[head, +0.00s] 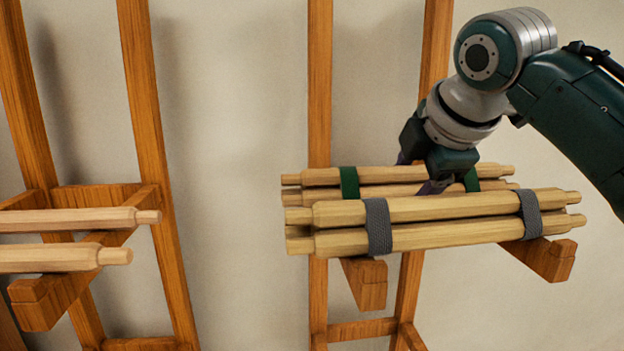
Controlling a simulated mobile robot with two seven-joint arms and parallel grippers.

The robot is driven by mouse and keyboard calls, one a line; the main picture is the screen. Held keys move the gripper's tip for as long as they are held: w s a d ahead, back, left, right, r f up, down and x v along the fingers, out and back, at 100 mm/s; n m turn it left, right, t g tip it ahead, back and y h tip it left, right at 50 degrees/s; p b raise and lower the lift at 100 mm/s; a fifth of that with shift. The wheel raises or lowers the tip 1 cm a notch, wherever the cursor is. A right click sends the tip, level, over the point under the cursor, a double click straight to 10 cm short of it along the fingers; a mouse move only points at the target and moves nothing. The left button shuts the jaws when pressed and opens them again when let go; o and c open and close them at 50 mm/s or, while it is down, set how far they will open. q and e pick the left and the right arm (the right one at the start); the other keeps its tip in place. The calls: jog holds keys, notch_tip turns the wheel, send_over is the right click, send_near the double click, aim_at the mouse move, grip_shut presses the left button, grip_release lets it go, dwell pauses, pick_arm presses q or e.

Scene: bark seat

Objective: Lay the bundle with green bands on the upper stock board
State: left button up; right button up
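The bundle with green bands (405,175) is made of pale wooden rods with a dark green band near each end. It lies behind a bundle with grey bands, which hides its lower front. My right gripper (418,174) reaches down over its middle from the upper right. One purple finger is at its far side and the other goes down on its near side, between the two bundles. The fingertips are hidden, so I cannot tell whether they press on the rods. My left gripper is not in view. I cannot make out a stock board.
The bundle with grey bands (450,207) lies close in front, across the wooden rack's arms (365,285). At left, another wooden rack (150,110) carries loose pale rods (70,219) on its arms. The space between the racks is clear, with a plain wall behind.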

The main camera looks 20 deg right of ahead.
aim_at(410, 167)
jog(key=shift+r, duration=0.1)
grip_shut()
jog(key=shift+r+p, duration=1)
jog(key=shift+r, duration=0.9)
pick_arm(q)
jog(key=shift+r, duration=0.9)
pick_arm(e)
jog(key=shift+r, duration=1.65)
